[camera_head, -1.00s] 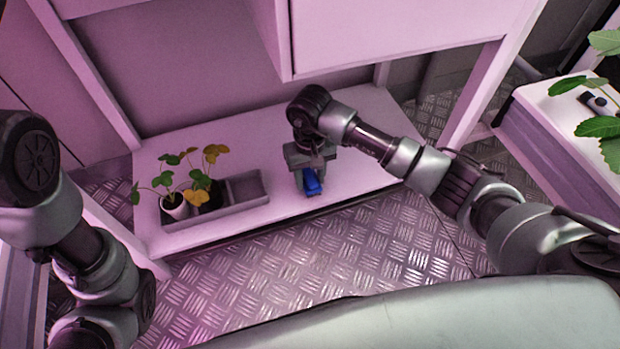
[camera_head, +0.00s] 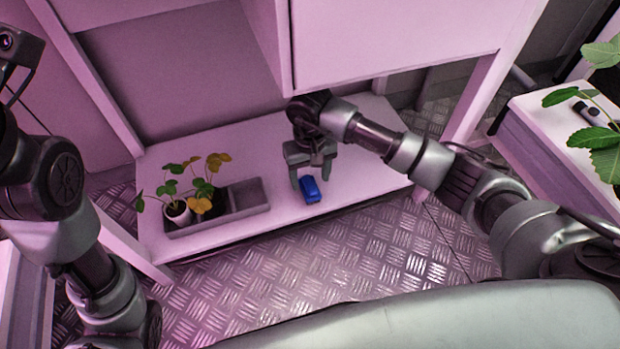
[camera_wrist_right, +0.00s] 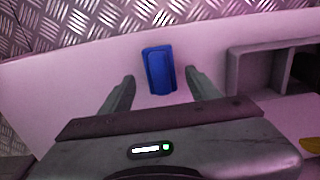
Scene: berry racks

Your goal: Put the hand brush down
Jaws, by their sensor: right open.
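The hand brush, a small blue block-like thing (camera_head: 310,189), lies on the low white shelf (camera_head: 345,178) near its front edge. It also shows in the right wrist view (camera_wrist_right: 159,69), between and just beyond the two fingertips. My right gripper (camera_head: 312,180) is open above and behind the brush, and its fingers (camera_wrist_right: 160,84) stand apart from it on both sides. The brush's bristles cannot be made out. My left arm comes in at the left edge; its gripper fingers cannot be seen.
A grey divided tray (camera_head: 248,197) with potted plants (camera_head: 202,190) stands to the left on the same shelf. A cabinet panel hangs over the shelf at the back. A white bench (camera_head: 555,130) with a leafy plant is at the right. The metal floor in front is clear.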

